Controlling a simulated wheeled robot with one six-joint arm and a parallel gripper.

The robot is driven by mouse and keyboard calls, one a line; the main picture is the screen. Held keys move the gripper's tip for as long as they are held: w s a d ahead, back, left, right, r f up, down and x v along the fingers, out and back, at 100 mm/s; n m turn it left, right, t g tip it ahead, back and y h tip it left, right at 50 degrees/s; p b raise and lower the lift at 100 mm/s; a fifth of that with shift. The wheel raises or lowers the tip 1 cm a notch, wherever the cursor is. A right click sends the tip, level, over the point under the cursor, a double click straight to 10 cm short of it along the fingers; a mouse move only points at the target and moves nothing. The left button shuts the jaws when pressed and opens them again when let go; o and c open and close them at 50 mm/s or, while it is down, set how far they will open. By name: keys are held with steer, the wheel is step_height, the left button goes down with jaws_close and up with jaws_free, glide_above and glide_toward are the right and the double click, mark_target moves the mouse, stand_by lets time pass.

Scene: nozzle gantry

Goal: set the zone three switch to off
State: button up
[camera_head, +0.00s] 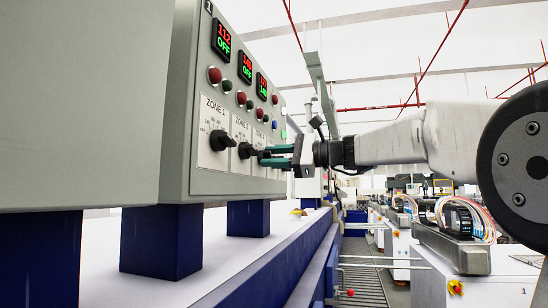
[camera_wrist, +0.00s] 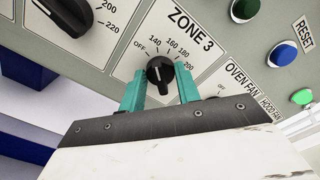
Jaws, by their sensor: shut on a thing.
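The zone three switch is a black rotary knob (camera_wrist: 160,72) on a white plate (camera_wrist: 128,66) marked OFF, 140, 160, 180 and 200 in the wrist view. My gripper (camera_wrist: 160,88) has its teal fingers on either side of this knob and is shut on it. I cannot tell for sure which mark the knob points to. In the head view my gripper (camera_head: 276,156) reaches in from the right to the panel, and its fingers partly hide the zone three plate.
The grey control panel (camera_head: 178,150) carries a zone 1 knob (camera_head: 221,140), a zone 2 knob (camera_head: 245,150), red and green buttons and lit displays. The wrist view shows a neighbouring knob (camera_wrist: 66,12), a blue reset button (camera_wrist: 283,54) and the oven fan plate (camera_wrist: 232,82).

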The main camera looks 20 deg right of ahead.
steer(key=n, duration=0.4)
steer(key=shift+f+n, duration=0.1)
steer(key=shift+n, duration=0.3)
stand_by(0.4)
steer(key=o, duration=1)
steer(key=shift+c, duration=0.2)
steer(key=v, duration=0.7)
steer(key=shift+s+d, duration=0.25)
steer(key=shift+d, duration=0.05)
